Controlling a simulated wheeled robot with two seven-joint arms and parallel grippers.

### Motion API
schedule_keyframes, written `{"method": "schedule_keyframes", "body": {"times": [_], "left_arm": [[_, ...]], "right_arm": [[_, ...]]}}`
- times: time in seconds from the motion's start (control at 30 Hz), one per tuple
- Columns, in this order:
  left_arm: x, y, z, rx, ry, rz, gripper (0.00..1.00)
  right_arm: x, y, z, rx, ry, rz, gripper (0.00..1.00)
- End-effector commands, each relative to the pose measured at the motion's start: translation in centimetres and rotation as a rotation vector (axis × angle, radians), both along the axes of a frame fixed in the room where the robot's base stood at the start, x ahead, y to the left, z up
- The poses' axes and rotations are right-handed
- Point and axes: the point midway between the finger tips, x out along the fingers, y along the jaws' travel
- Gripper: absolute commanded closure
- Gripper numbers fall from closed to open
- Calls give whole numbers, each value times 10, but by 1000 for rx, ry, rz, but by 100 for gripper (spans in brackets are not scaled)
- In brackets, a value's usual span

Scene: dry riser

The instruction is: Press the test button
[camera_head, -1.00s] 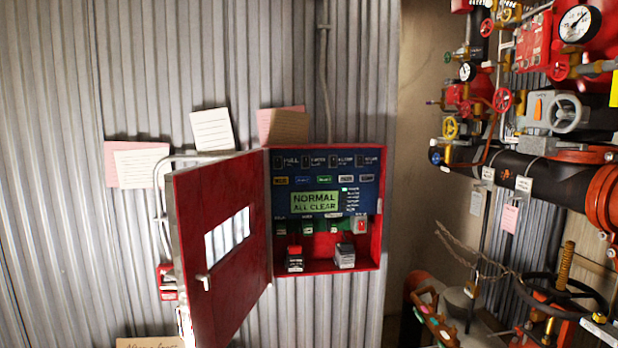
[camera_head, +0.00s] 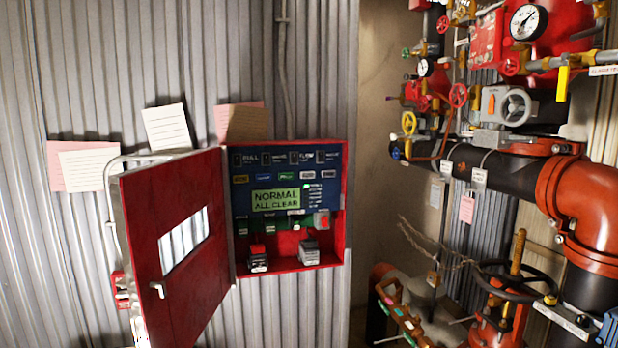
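A red alarm panel (camera_head: 339,232) hangs on the corrugated wall with its red door (camera_head: 190,290) swung open to the left. Its green display (camera_head: 276,199) reads "NORMAL ALL CLEAR". Rows of small labelled buttons and switches (camera_head: 276,177) sit above the display; their labels are too small to read surely, so I cannot tell which is the test button. A red button on a grey block (camera_head: 321,221) sits at the lower right of the panel face. Two small blocks, one red-topped (camera_head: 258,260) and one grey (camera_head: 309,253), stand on the panel's bottom ledge. Neither gripper shows.
Red and black pipes (camera_head: 510,180) with valves, handwheels and gauges (camera_head: 528,22) fill the right side. Paper notes (camera_head: 166,127) are on the wall above the door. A rack with coloured handles (camera_head: 400,312) stands low right of the panel. The space directly before the panel looks clear.

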Motion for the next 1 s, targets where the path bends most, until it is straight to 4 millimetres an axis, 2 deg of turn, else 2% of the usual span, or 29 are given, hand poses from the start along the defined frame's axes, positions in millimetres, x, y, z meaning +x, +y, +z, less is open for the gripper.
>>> {"method": "schedule_keyframes", "body": {"times": [0.03,0.17,1.0], "left_arm": [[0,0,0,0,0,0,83],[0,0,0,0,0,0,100],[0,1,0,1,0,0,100]], "right_arm": [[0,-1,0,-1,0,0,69],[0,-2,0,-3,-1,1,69],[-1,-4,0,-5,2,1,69]]}}
